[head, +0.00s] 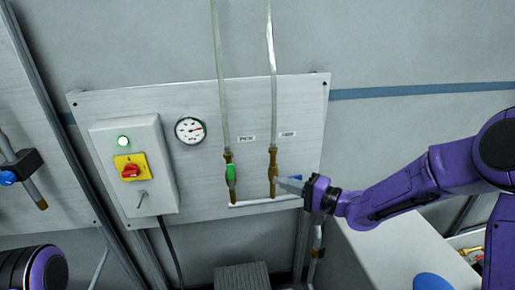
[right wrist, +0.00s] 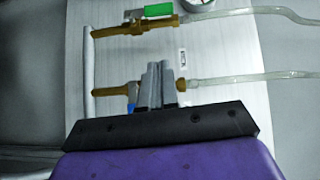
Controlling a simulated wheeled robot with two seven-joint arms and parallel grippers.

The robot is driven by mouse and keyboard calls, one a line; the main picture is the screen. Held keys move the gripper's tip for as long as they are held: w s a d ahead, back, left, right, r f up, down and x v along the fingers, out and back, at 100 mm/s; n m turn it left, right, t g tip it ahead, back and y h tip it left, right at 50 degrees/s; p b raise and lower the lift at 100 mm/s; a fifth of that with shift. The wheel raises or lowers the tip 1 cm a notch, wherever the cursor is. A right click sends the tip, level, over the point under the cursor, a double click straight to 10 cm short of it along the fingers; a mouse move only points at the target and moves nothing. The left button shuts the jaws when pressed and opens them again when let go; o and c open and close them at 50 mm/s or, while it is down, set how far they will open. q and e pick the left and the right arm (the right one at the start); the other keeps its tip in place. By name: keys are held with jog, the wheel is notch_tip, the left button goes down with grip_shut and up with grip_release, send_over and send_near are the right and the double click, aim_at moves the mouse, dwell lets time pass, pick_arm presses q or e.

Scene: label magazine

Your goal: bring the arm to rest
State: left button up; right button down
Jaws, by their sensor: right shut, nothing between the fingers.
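My right gripper (head: 283,184) comes in from the right in the head view. Its grey fingers are shut with nothing between them, in front of the brass valve (head: 273,172) with the blue handle (head: 297,177). The blue handle seems to stick out to the right, across the tube, and is partly hidden by the fingers. In the right wrist view, the closed fingers (right wrist: 157,70) overlap this valve; I cannot tell whether they touch it. A second brass valve with a green handle (head: 231,174) stands to the left, its handle along the tube. My left gripper is out of view.
The valves sit on a grey wall panel (head: 205,105) with a round gauge (head: 189,131). A switch box (head: 133,165) with a red knob (head: 131,171) and lit green lamp (head: 123,141) is at left. A pale cabinet top (head: 385,250) lies below my right arm.

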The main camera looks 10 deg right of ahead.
jog(key=s+d+f+h, duration=0.2)
jog(key=s+f+h, duration=0.15)
jog(key=f, duration=0.35)
jog(key=s+d+f+n+g+h, duration=0.1)
jog(key=s+f+h, duration=0.1)
jog(key=f+h, duration=0.3)
jog(key=s+d+f+h, duration=0.2)
jog(key=s+f+h, duration=0.1)
jog(key=f, duration=0.5)
jog(key=s+f+g+h, duration=0.1)
jog(key=s+f+g, duration=0.2)
jog(key=s, duration=0.6)
jog(key=s+f+n+g+h+b, duration=0.1)
jog(key=s+f+g, duration=0.2)
jog(key=s+f, duration=0.5)
jog(key=s+f+g+h, duration=0.1)
jog(key=s+f+g, duration=0.2)
jog(key=s+f, duration=0.3)
jog(key=s, duration=0.4)
jog(key=shift+s+n+b, duration=0.35)
jog(key=shift+n+b, duration=0.05)
